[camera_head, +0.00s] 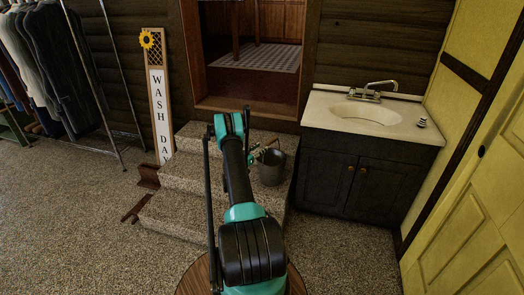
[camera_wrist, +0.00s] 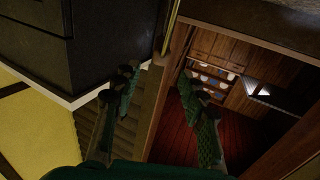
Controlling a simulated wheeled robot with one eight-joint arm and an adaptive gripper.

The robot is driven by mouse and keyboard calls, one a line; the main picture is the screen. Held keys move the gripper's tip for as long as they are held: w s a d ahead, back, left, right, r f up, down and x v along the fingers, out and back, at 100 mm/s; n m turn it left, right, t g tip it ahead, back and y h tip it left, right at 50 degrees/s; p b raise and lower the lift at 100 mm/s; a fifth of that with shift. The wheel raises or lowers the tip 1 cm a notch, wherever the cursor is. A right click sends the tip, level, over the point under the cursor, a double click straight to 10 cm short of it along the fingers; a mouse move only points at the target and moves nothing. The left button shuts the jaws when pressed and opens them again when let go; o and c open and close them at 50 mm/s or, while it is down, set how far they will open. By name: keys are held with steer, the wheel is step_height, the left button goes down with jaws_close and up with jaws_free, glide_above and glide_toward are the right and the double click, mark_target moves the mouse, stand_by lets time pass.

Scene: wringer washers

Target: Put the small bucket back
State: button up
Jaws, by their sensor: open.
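The small dark grey bucket (camera_head: 271,168) appears upright at the right side of the carpeted steps in the head view. Its rim partly shows beside my gripper (camera_head: 264,152), which is just at its upper left in that picture. I cannot tell whether they touch. In the wrist view my gripper (camera_wrist: 157,82) has its two teal fingers spread well apart, with nothing between them. The bucket is not visible in the wrist view.
Carpeted steps (camera_head: 178,185) lead up to a doorway (camera_head: 252,92). A dark sink cabinet (camera_head: 335,178) with a white basin stands at right, by a yellow door (camera_head: 470,225). A "WASH DAY" sign (camera_head: 158,105) and clothes rack (camera_head: 92,75) are at left. The front-left floor is open.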

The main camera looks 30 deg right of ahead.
steer(key=s+a+r+n+y, duration=0.1)
steer(key=a+r+n+y, duration=0.25)
steer(key=a+r, duration=0.85)
steer(key=s+a+r+n+y, duration=0.2)
steer(key=s+a+r+y, duration=0.2)
steer(key=s+a+r, duration=0.5)
steer(key=s+a+n+y, duration=0.4)
steer(key=s+a+y, duration=0.1)
steer(key=s+a, duration=0.8)
steer(key=s+a+n+g+y, duration=0.1)
steer(key=s+a+n+y, duration=0.3)
steer(key=s+a, duration=1)
steer(key=s+n, duration=0.1)
steer(key=s, duration=0.5)
steer(key=shift+a+y, duration=0.3)
steer(key=shift+y, duration=0.05)
steer(key=shift+r, duration=0.1)
